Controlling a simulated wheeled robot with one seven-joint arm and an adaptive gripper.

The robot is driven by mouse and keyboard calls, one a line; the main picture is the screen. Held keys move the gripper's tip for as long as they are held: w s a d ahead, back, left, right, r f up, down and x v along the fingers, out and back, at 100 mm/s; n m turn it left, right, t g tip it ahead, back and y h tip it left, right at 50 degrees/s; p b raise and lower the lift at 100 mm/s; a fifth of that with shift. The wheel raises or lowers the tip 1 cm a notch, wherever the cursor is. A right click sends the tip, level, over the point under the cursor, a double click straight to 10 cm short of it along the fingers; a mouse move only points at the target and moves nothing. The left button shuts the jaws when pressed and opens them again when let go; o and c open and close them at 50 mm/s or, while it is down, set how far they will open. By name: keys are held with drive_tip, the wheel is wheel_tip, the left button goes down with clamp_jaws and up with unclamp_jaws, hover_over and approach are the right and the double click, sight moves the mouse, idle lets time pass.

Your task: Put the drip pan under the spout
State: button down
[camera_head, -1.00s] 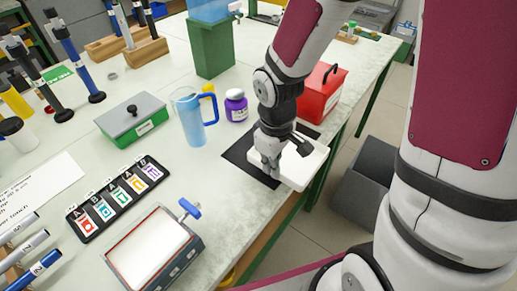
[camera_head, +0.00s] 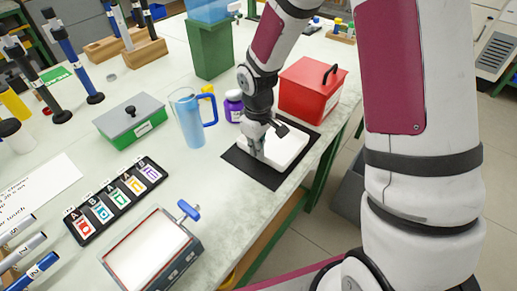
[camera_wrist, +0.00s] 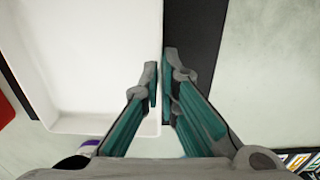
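The drip pan (camera_head: 287,149) is a shallow white tray over a black mat (camera_head: 262,174) near the table's right edge. My gripper (camera_head: 252,147) is at the pan's left side, pointing down. In the wrist view, my gripper (camera_wrist: 161,75) has its fingers closed about the pan's side wall, one inside and one outside; the pan (camera_wrist: 95,60) fills the left half. I cannot tell whether the pan touches the mat. The spout (camera_head: 235,8) is a small pale tap on a blue tank (camera_head: 208,8) atop a green stand (camera_head: 211,48) at the back.
A red box (camera_head: 310,92) stands behind the pan. A purple-labelled jar (camera_head: 233,106), a blue jug (camera_head: 188,120) and a grey-lidded box (camera_head: 130,115) stand to the left. A lettered card strip (camera_head: 116,200) and a framed tray (camera_head: 150,250) lie in front. Bare tabletop lies around the green stand.

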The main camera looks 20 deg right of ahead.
drive_tip(key=c, duration=2.1)
unclamp_jaws()
drive_tip(key=shift+f, duration=0.1)
drive_tip(key=o, duration=0.3)
